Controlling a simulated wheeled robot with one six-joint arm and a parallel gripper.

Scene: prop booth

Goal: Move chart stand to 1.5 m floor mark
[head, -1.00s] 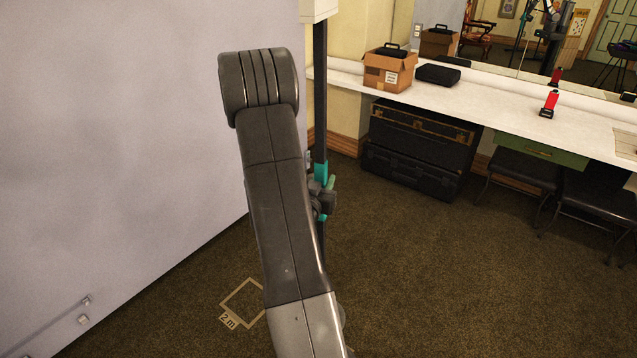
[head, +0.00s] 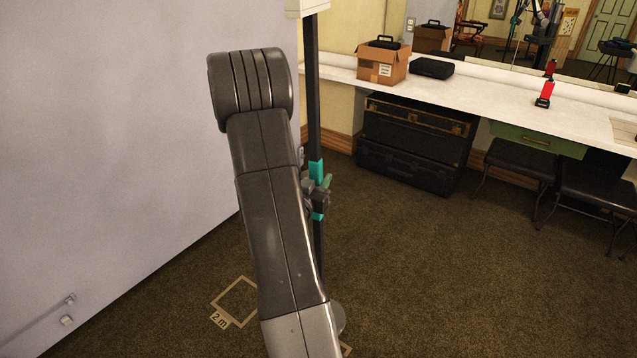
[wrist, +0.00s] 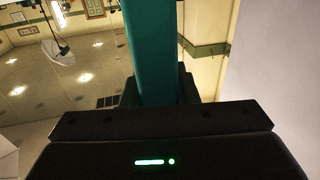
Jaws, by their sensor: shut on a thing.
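The chart stand is a black pole (head: 313,90) with a teal band, a pale box at its top edge of view and a round grey base (head: 338,318) partly hidden by my arm. My gripper (head: 318,196) is shut on the pole at the teal band, which also fills the middle of the wrist view (wrist: 152,50). A square floor mark labelled 2 m (head: 236,301) lies left of my arm. A small tan corner of another mark (head: 346,350) shows below the base; its label is hidden.
A pale wall (head: 110,140) stands close on the left. Black trunks (head: 415,145) sit under a white counter (head: 480,95) carrying a cardboard box (head: 382,66). Dark chairs (head: 520,165) stand at the right. The carpet (head: 450,270) right of the stand is clear.

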